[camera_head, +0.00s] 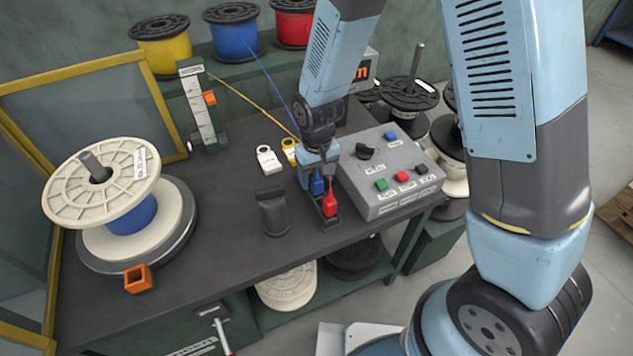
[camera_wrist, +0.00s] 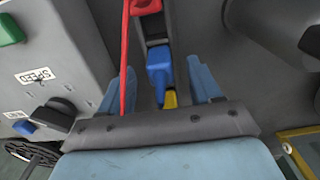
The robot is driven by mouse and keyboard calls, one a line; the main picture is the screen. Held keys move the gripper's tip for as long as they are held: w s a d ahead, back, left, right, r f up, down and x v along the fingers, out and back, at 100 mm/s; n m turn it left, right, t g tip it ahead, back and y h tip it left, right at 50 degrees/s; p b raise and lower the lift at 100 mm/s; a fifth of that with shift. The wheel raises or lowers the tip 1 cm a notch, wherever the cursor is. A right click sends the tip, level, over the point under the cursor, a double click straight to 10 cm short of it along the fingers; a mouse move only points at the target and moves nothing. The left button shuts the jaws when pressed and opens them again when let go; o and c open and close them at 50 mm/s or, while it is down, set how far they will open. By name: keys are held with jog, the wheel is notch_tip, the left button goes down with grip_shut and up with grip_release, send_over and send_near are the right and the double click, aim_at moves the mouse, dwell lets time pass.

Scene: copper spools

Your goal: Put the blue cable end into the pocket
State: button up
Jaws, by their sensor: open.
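The blue cable end (camera_head: 317,184) sits at a narrow dark holder (camera_head: 329,222) on the bench, beside the red cable end (camera_head: 329,206). My gripper (camera_head: 317,168) is above it, pointing down. In the wrist view my open fingers (camera_wrist: 158,70) stand either side of the blue cable end (camera_wrist: 158,66), with a gap visible on both sides. A yellow end (camera_wrist: 170,99) is close by, and the red end (camera_wrist: 146,5) lies beyond, its red cable running past my left finger. How deep the blue end sits in its pocket is hidden.
A grey control box (camera_head: 390,175) stands close to the right of my gripper. A dark upright block (camera_head: 272,212) is close on the left. A cream spool (camera_head: 100,190) and an orange hollow block (camera_head: 138,279) are farther left.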

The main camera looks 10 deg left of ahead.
notch_tip(320, 180, up, 11)
jog(key=shift+f, duration=0.15)
dwell(0.9)
jog(key=s+d+r+m+t, duration=0.3)
jog(key=d+r+m+t, duration=0.1)
jog(key=d+r, duration=1.75)
jog(key=s+d+r+m+t, duration=0.1)
jog(key=s+d+r+m, duration=0.1)
jog(key=s+d, duration=0.5)
jog(key=shift+s+d+r+t, duration=0.35)
jog(key=shift+d+r, duration=0.2)
jog(key=shift+d, duration=0.25)
